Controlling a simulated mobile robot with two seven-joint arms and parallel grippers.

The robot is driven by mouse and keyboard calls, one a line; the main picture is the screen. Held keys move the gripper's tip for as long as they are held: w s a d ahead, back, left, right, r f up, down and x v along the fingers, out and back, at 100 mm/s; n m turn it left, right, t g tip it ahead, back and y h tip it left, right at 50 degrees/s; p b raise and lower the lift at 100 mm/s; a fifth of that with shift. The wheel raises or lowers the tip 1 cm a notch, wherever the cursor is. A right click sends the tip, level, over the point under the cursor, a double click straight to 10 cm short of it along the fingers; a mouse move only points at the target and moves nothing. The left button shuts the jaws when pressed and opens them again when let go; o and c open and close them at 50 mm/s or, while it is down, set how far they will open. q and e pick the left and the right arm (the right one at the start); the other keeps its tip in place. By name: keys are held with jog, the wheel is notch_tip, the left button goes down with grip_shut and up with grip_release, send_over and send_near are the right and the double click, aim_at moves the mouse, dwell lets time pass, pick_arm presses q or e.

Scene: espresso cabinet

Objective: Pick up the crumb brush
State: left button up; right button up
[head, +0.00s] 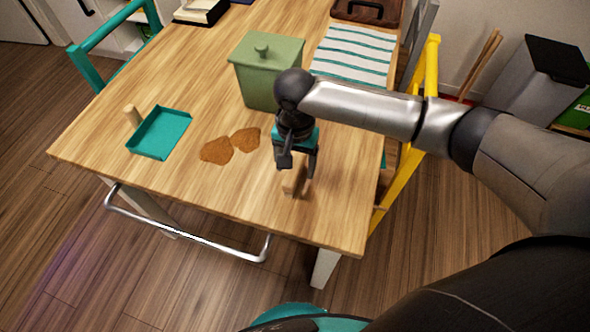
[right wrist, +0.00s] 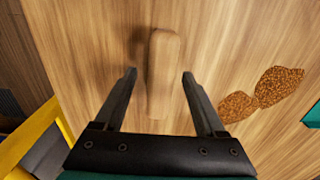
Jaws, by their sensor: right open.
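The crumb brush (head: 291,184) shows as a pale wooden block near the front right of the table (head: 330,225). In the right wrist view the brush (right wrist: 164,62) is a long, rounded wooden piece; I see no bristles. My right gripper (head: 298,168) points down over it, partly covering it in the head view. The jaws are open, and in the right wrist view the two fingers (right wrist: 159,76) lie on either side of the wood with a gap on both sides. My left gripper is out of view.
Two patches of brown crumbs (head: 216,151) lie left of the brush. A teal dustpan (head: 160,134) with a wooden handle is farther left. A green lidded canister (head: 254,88) stands behind, close to my right arm. A striped cloth (head: 353,56) lies at the back right.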

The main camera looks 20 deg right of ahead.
aim_at(295, 164)
grip_shut()
dwell(0.4)
jog(key=shift+r, duration=0.25)
notch_tip(295, 164, up, 20)
jog(key=p, duration=0.6)
jog(key=shift+f, duration=0.2)
